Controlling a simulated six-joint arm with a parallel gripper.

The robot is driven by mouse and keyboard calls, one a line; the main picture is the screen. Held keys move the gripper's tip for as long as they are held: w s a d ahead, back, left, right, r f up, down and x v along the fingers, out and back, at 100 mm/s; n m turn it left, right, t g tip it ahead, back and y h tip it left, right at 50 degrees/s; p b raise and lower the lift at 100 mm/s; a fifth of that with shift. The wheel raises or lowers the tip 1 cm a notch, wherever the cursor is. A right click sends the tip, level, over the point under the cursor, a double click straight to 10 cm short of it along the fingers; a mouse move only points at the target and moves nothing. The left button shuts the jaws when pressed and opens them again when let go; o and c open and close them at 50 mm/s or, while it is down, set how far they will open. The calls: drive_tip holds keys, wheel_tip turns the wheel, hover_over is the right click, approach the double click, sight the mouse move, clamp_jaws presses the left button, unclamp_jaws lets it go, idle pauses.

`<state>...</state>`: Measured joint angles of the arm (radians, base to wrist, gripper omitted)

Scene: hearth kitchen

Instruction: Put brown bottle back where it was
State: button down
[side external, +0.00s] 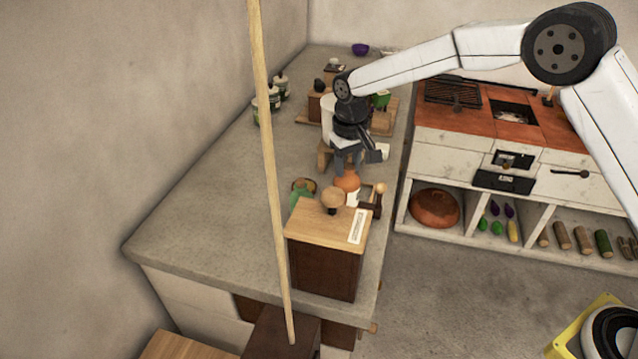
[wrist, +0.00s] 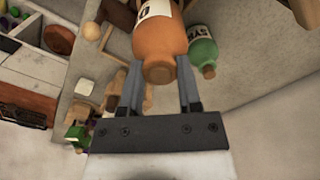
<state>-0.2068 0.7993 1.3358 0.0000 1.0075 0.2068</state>
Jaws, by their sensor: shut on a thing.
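The brown bottle (side external: 347,182), orange-brown with a white label, is held at the counter's right side, behind the wooden box. It also shows large in the wrist view (wrist: 160,40), between the fingers. My gripper (side external: 348,167) points down from above and is shut on the bottle's upper part; its fingers also show in the wrist view (wrist: 159,70). The bottle's lower part is partly hidden by the box and its crank, so I cannot tell whether its base touches the counter. A green bottle (side external: 300,198) is close by on the left; it also shows in the wrist view (wrist: 203,53).
The dark wooden box (side external: 325,262) with a round knob and crank stands in front. Wooden racks and jars (side external: 274,90) stand farther back. A thin pole (side external: 266,120) crosses the view. The counter's left part (side external: 200,210) is clear. A stove unit (side external: 450,145) stands right, across a gap.

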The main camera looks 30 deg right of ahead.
wheel_tip(320, 180, up, 13)
drive_tip(key=a, duration=2.1)
wheel_tip(320, 180, down, 18)
drive_tip(key=shift+s+d+r, duration=0.15)
drive_tip(key=shift+s, duration=0.25)
drive_tip(key=shift+f, duration=1.85)
drive_tip(key=shift+f, duration=0.15)
drive_tip(key=shift+c, duration=1.4)
unclamp_jaws()
